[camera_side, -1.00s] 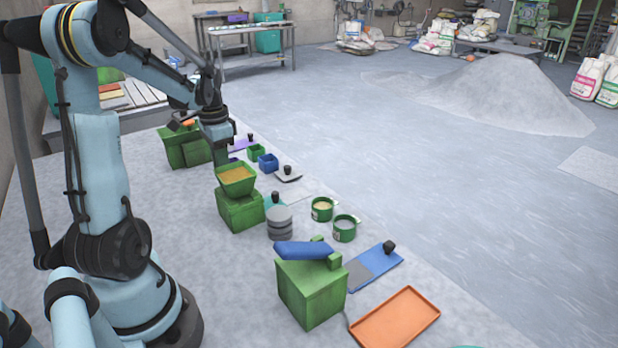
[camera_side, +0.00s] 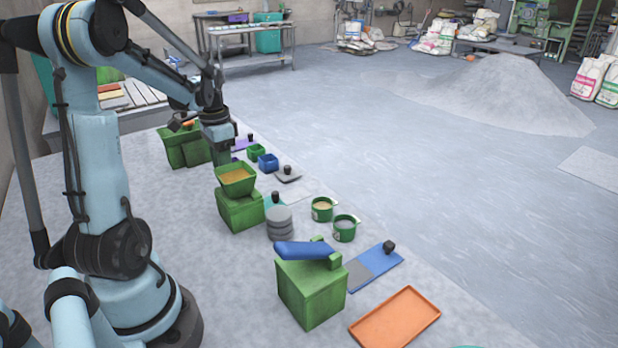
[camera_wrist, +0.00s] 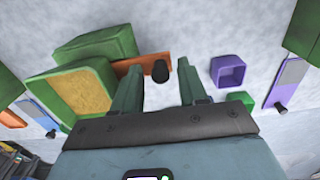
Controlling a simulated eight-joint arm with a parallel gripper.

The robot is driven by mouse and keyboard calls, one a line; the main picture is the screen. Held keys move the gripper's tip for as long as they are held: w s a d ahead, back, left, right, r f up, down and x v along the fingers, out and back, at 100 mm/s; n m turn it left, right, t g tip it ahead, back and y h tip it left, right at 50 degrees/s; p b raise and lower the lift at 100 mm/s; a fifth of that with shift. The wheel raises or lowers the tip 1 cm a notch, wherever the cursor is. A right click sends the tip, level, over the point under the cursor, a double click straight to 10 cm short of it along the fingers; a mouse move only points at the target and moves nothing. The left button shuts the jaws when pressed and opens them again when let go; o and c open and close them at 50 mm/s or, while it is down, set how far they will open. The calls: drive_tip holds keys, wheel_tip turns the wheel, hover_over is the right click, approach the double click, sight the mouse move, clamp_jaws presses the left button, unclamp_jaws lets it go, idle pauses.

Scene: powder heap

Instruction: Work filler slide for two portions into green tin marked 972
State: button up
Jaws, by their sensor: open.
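My gripper (camera_side: 222,158) points down close behind the green hopper (camera_side: 236,180) of tan powder in the side view. In the wrist view my gripper (camera_wrist: 158,68) is open, its green fingers on either side of a dark knob (camera_wrist: 160,72) on an orange slide (camera_wrist: 131,66). I cannot tell whether they touch the knob. The hopper (camera_wrist: 52,79) is left of the fingers there.
Grey stacked discs (camera_side: 279,223) stand between the hopper stand (camera_side: 240,211) and the tins. A green box with a blue top (camera_side: 310,293), a blue knobbed plate (camera_side: 380,263) and an orange tray (camera_side: 396,318) are in front. A purple box (camera_wrist: 229,71) is right of my fingers.

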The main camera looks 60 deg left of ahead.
drive_tip(key=shift+r, duration=3.8)
drive_tip(key=w+d+f+t, duration=0.1)
drive_tip(key=w+d+t, duration=0.1)
drive_tip(key=d, duration=1.2)
drive_tip(key=w+d+f+t, duration=0.1)
drive_tip(key=d+t, duration=0.4)
drive_tip(key=d, duration=0.9)
drive_tip(key=shift+w+d, duration=0.3)
drive_tip(key=shift+w, duration=0.1)
